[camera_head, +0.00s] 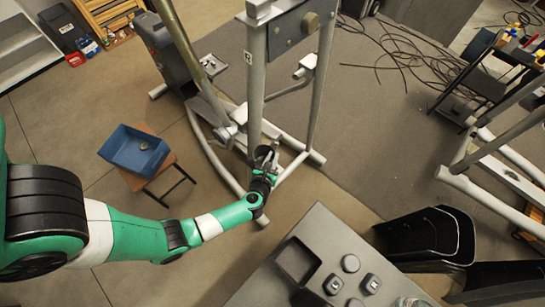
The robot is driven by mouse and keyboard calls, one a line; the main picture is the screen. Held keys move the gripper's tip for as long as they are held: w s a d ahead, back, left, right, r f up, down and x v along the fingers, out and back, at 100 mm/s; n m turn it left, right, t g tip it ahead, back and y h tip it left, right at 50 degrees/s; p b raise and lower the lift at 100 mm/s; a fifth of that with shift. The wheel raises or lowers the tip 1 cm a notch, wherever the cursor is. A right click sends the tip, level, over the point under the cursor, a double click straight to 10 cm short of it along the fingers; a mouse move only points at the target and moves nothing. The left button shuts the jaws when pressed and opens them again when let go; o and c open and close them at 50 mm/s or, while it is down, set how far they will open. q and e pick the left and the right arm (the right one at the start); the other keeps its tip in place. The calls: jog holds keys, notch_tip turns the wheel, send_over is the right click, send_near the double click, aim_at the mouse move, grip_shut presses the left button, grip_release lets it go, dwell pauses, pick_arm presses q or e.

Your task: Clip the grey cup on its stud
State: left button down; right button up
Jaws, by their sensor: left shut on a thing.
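My left arm reaches in from the left, and its gripper (266,160) is at the foot of the grey upright post (255,90) of the elliptical machine. The gripper is shut on a small dark grey thing, apparently the grey cup (263,152), right by the post. The fingers and the post partly hide the cup, and I cannot tell whether it touches the machine. The stud cannot be made out at this size. My right gripper is not in view.
A blue bin (118,148) with a small grey part inside stands on a wooden stool (160,185). Machine tubes surround the gripper; cables lie behind.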

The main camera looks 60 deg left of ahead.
pick_arm(q)
jog(key=shift+f+b, duration=0.85)
jog(key=shift+f, duration=0.25)
dwell(1.6)
jog(key=c, duration=0.8)
grip_release()
jog(key=shift+o, duration=0.2)
jog(key=p+v, duration=0.2)
jog(key=v, duration=0.9)
jog(key=shift+s+d+r, duration=0.15)
jog(key=shift+s+d, duration=0.05)
